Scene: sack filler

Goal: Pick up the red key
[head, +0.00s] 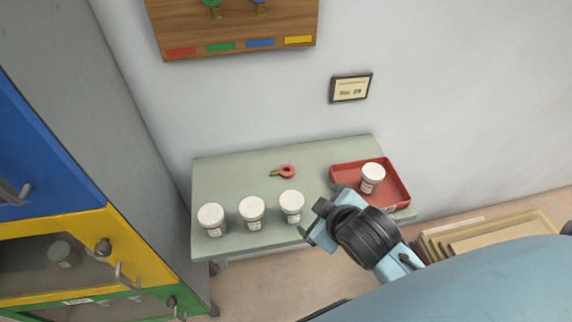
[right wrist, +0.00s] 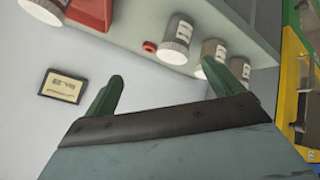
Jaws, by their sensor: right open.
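The red key (head: 287,171) lies flat on the grey-green table (head: 230,175), behind a row of white-lidded jars and left of the red tray (head: 405,192). A small red piece shows beside a jar in the right wrist view; I cannot tell whether it is the key. My left gripper is not in view.
Three jars (head: 251,213) stand along the table's front; another jar (head: 373,178) stands in the tray. A wooden key board (head: 235,30) and a framed sign (head: 350,88) hang on the wall. A cabinet with coloured doors (head: 60,255) stands left. The table behind the jars is mostly clear.

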